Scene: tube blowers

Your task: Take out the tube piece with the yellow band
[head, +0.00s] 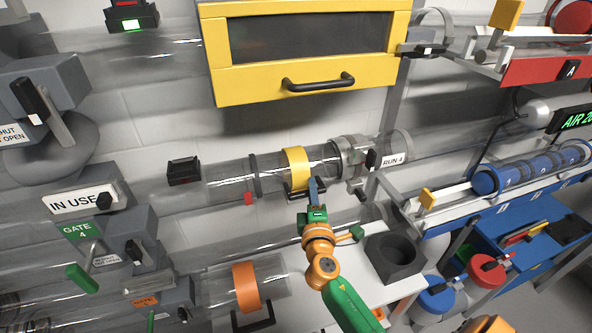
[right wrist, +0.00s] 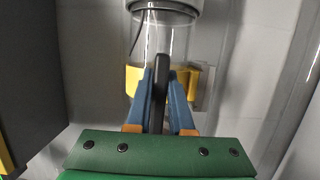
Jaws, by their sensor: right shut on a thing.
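The tube piece with the yellow band (head: 295,165) is clear and lies in line with the RUN 4 tube, left of a grey collar (head: 350,152). Its yellow band also shows in the right wrist view (right wrist: 134,78). A black handle (head: 290,193) sits under the band. My right gripper (head: 313,186) is at this handle. In the right wrist view its blue fingers (right wrist: 160,98) are closed on the dark handle bar (right wrist: 160,85), which partly hides the band. My left gripper is not in view.
A yellow cabinet (head: 305,92) with a black handle hangs above. Below is another tube piece with an orange band (head: 246,287). A dark square holder (head: 394,258) stands on a white shelf at lower right. A blue rack (head: 500,205) with blue canisters is at right.

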